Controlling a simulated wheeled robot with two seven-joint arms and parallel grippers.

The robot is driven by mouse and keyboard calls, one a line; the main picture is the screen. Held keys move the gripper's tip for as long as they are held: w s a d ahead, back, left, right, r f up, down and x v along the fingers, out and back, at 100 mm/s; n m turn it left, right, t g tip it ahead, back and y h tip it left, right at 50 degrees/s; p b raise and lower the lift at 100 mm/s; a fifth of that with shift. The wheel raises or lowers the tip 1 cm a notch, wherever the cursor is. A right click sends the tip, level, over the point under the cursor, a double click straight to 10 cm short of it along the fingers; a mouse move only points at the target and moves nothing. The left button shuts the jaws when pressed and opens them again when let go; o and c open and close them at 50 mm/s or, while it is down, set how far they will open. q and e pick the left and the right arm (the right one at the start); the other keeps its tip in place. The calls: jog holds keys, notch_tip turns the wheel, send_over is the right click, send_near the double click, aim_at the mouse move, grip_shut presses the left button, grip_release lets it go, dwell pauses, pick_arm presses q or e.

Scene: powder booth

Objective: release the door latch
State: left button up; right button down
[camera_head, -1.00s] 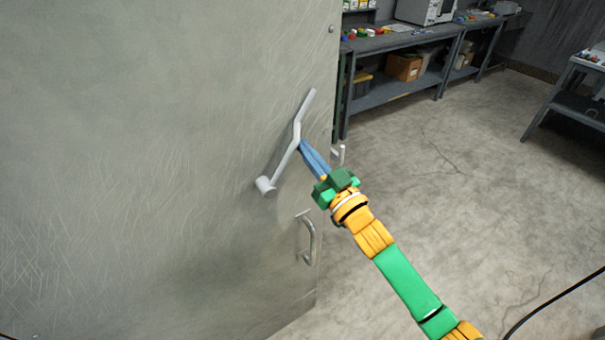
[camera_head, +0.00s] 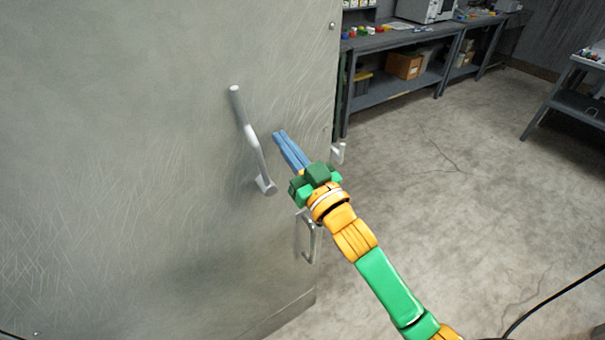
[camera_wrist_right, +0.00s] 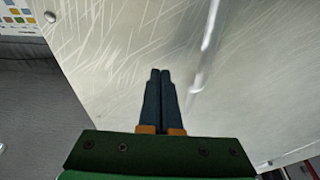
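The door (camera_head: 140,150) is a large scratched grey metal panel on the left of the head view. Its latch lever (camera_head: 249,132) is a bent grey bar, tilted with its upper end to the left and its round pivot end at the lower right. My right gripper (camera_head: 281,134) is to the right of the lever, with a gap showing between them. Its blue fingers are together and hold nothing. In the right wrist view the shut fingers (camera_wrist_right: 160,72) point at the door, with a blurred bar, apparently the lever (camera_wrist_right: 207,50), to their right. My left gripper is not in view.
A D-shaped pull handle (camera_head: 314,243) is on the door below the lever, partly behind my right arm. A small metal catch (camera_head: 338,153) sticks out at the door's edge. Workbenches (camera_head: 395,42) stand behind.

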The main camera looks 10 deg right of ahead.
jog(key=s+d, duration=0.5)
jog(key=s, duration=0.3)
jog(key=shift+s+d, duration=0.2)
jog(key=shift+s, duration=0.2)
